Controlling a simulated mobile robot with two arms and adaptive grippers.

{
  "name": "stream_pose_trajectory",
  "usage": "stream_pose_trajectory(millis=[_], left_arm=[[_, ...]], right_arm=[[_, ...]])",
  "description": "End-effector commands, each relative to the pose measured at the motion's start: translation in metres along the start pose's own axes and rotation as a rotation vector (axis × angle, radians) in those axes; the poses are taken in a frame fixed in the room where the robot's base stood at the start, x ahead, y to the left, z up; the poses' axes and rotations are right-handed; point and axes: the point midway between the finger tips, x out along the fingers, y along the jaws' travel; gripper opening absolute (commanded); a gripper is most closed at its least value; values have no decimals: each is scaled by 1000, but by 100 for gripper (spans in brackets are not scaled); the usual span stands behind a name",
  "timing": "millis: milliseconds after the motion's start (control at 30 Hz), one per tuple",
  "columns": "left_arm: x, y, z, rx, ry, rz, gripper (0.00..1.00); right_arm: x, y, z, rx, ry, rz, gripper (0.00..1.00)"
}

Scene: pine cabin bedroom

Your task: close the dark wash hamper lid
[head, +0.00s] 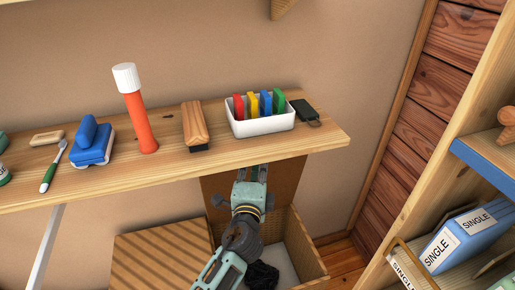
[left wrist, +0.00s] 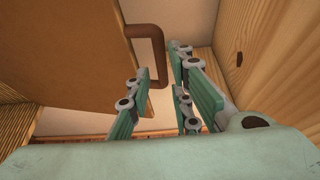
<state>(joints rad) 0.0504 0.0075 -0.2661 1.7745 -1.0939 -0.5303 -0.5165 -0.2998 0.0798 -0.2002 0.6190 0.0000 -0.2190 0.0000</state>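The dark wash hamper (head: 308,248) stands open under the shelf. Its brown lid (head: 285,182) is raised upright at the back, partly hidden by the shelf and my arm. In the left wrist view the lid (left wrist: 70,60) fills the upper left, with a dark brown handle (left wrist: 157,50) at its edge. My left gripper (head: 252,172) is up in front of the lid, just under the shelf edge. In the wrist view its green fingers (left wrist: 163,95) are apart, with the handle's lower end showing between them; contact cannot be told. My right gripper is not in view.
A wooden shelf (head: 230,157) overhangs the hamper, bearing a white tray (head: 265,125), an orange bottle (head: 140,120) and brushes. A shelf unit with blue boxes (head: 460,240) is at right. Dark cloth (head: 262,275) lies inside the hamper.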

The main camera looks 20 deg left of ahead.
Motion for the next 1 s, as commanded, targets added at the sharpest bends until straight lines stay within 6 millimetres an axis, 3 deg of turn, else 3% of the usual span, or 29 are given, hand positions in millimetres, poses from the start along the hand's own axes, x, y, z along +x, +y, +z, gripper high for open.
stream_pose_trajectory(millis=[200,400,767,1000], left_arm=[[37,-3,1,0,-2,-1,20],[57,-1,1,-1,-1,0,20],[61,0,1,-2,-1,0,19],[61,0,1,-2,-1,1,0]], right_arm=[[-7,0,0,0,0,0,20],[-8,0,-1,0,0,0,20],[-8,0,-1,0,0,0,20],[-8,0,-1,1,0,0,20]])
